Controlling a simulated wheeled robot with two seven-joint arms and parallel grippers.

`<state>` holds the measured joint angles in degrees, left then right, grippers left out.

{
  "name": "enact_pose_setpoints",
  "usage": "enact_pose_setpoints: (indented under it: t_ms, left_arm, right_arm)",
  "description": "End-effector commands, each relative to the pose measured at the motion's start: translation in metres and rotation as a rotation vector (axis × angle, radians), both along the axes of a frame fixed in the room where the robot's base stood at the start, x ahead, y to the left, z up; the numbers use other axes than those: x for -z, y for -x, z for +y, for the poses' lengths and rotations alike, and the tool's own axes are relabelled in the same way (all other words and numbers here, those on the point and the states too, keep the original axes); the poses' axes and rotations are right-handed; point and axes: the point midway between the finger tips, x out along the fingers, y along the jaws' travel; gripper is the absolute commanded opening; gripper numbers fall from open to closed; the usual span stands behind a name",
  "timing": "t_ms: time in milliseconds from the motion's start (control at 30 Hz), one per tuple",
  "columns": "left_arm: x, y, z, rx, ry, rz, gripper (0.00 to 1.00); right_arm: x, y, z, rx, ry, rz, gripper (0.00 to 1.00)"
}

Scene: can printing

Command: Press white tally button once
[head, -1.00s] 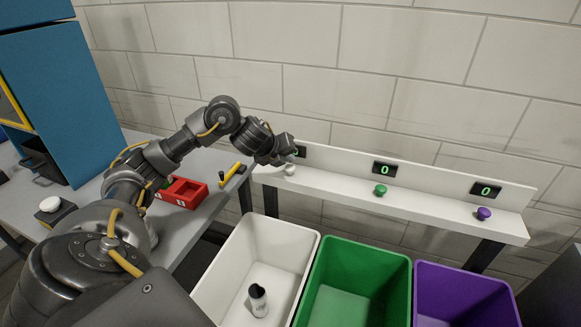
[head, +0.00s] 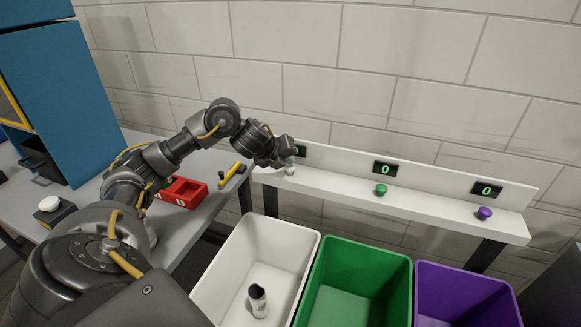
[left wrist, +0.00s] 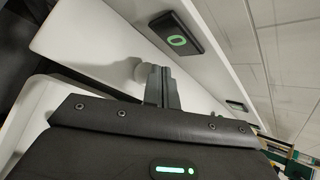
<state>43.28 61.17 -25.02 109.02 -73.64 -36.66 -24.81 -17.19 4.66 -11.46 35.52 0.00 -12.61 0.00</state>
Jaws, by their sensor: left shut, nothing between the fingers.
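The white tally button (head: 290,170) sits at the left end of the white shelf (head: 335,185). In the left wrist view the white button (left wrist: 124,72) shows just beside the fingers, pale against the shelf. My left gripper (head: 291,161) is shut and empty, right above and behind the button; whether it touches it I cannot tell. In the left wrist view the closed fingers (left wrist: 160,76) point toward the shelf. The white button's display (head: 301,151) is partly hidden by the gripper; in the left wrist view this display (left wrist: 176,40) reads 0. My right gripper is not in view.
A green button (head: 380,190) and a purple button (head: 484,213) stand farther right, their displays reading 0. Below are white (head: 225,270), green (head: 398,285) and purple (head: 470,270) bins. A can (head: 258,301) is in the white bin. A red tray (head: 183,193) lies on the grey table.

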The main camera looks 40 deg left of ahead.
Motion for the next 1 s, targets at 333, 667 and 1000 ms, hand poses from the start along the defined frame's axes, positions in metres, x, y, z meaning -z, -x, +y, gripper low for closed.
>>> enact_pose_setpoints:
  t_ms: [333, 667, 1000]
  left_arm:
    - [0.003, 0.0, 0.0, 0.0, 0.0, 0.0, 0.0]
    - [0.007, 0.0, 0.0, 0.0, 0.0, 0.0, 0.0]
    - [0.011, 0.0, 0.0, 0.0, 0.0, 0.0, 0.0]
  right_arm:
    - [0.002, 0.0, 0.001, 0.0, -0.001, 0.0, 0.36]
    - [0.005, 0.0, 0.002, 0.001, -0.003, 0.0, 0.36]
    - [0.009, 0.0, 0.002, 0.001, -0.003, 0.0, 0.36]
